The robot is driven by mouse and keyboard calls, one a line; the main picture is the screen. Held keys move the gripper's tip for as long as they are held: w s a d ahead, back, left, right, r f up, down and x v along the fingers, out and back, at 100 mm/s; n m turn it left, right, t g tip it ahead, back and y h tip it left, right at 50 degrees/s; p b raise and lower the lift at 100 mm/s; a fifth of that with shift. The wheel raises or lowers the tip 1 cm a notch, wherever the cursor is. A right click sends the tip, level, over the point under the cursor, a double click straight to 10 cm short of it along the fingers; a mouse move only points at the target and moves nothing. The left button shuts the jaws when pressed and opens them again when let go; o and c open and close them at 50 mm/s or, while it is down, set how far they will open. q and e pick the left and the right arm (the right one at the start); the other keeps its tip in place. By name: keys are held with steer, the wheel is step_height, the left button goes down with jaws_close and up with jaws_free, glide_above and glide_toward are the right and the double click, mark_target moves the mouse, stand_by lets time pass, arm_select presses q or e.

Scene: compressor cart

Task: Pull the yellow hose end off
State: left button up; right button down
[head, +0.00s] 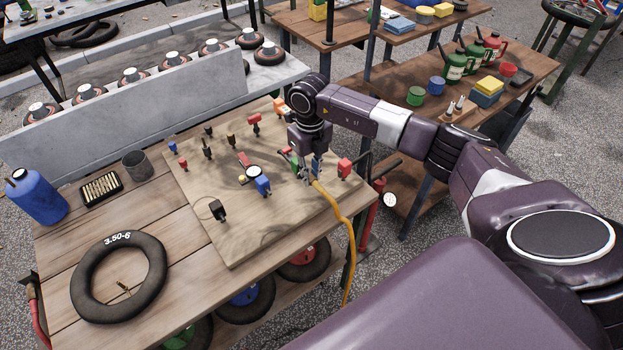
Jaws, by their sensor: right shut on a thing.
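The yellow hose (341,216) runs from the right part of the wooden board (235,245) over the bench's right edge and hangs down toward the ground. Its upper end is at my right gripper (312,178), which points down over the board and is shut on the yellow hose end. The fingers and wrist hide most of the hose end and whatever it sits on, so I cannot tell whether it is still attached. My left gripper is not in view.
Several small colored fittings stand on the board, with a red one (344,168) right of my gripper and a blue one (263,185) left of it. A black inner tube (118,277) lies on the bench at left. A blue bottle (36,196) stands behind it.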

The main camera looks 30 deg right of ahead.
mark_target(317, 184)
steer(key=shift+s, duration=0.15)
steer(key=shift+s+d+p, duration=0.15)
steer(key=shift+s+p, duration=0.8)
steer(key=shift+s, duration=0.4)
steer(key=shift+s+d+p, duration=0.1)
steer(key=shift+s+p, duration=0.65)
steer(key=shift+s, duration=0.75)
steer(key=shift+r, duration=0.1)
step_height(317, 184, up, 5)
steer(key=p, duration=0.3)
